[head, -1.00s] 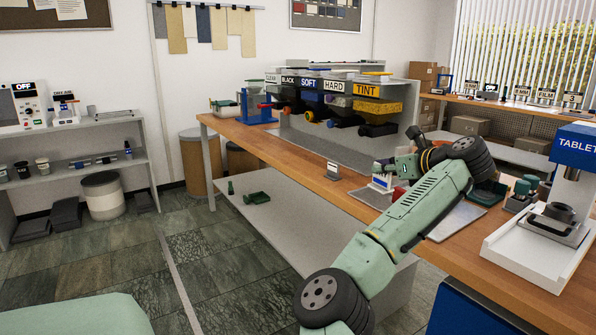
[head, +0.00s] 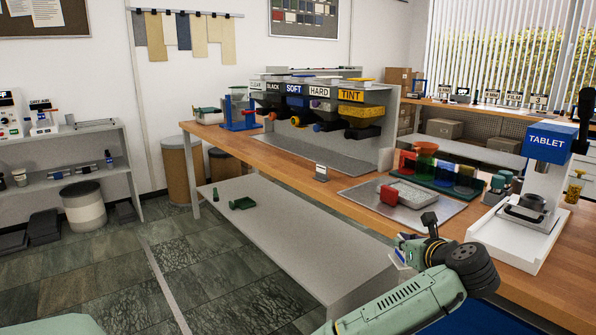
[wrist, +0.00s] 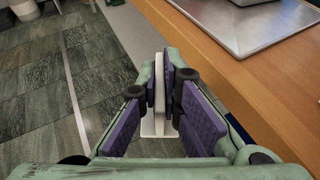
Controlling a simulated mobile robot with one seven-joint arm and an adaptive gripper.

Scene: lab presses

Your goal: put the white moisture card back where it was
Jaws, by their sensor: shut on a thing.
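My gripper (head: 402,245) is shut on the white moisture card (wrist: 159,110), which stands on edge between the purple finger pads (wrist: 205,125) in the wrist view. A flat white part of it shows below the fingertips. In the head view a small piece of the white card (head: 399,259) shows at the fingertips; the rest is hidden by the gripper. The gripper is in front of the wooden bench (head: 300,184), off its front edge and over the grey floor side. I cannot tell which spot the card came from.
A small sign (head: 321,171) stands left of the tray. The tablet press (head: 545,175) is at right. The lower shelf (head: 290,235) is mostly clear.

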